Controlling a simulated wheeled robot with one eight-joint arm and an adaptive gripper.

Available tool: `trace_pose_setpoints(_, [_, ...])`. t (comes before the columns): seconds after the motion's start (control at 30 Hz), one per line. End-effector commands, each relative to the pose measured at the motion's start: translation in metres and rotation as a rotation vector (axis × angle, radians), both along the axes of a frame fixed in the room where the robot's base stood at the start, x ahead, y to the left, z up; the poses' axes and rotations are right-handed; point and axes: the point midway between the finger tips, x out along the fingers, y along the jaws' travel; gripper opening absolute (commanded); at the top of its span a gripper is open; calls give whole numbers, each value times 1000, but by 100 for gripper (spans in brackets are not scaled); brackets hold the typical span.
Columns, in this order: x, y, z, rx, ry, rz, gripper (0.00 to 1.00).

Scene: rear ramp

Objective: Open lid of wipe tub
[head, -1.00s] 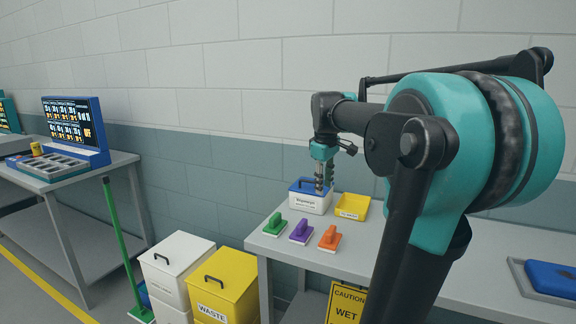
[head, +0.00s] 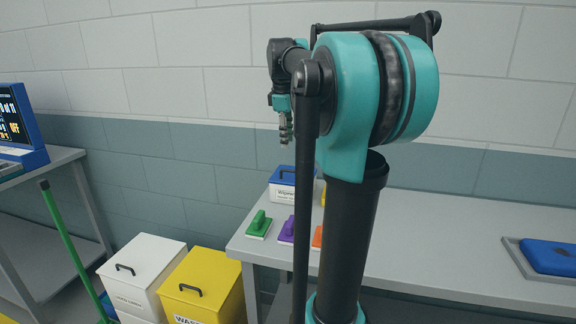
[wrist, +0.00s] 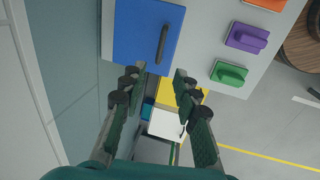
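The wipe tub (head: 285,194) is a white labelled box with a blue lid (head: 283,175) on top, near the back left of the bench. The lid looks shut, and its dark bar handle (wrist: 162,45) shows in the wrist view. My gripper (head: 285,138) points down above the tub, clear of the lid. In the wrist view its fingers (wrist: 158,78) are apart with nothing between them, near the lid's edge. My arm hides part of the tub's right side in the head view.
Green (head: 259,225), purple (head: 287,230) and orange (head: 317,237) handled blocks stand in front of the tub. A blue block on a grey tray (head: 515,255) lies far right. White (head: 140,270) and yellow (head: 203,285) bins stand left of the bench. The bench's right-hand middle is clear.

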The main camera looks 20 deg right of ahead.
Motion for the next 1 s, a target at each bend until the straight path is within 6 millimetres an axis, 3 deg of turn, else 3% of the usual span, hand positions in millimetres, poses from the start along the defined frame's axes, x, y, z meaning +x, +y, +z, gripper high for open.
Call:
trace_pose_setpoints(0.3, [11,-7,-63,0,0,0,31])
trace_pose_setpoints(0.5, [15,-10,-92,0,0,-1,31])
trace_pose_setpoints(0.7, [17,-12,-105,0,0,-1,31])
trace_pose_setpoints(1.0, [18,-12,-107,0,0,-1,31])
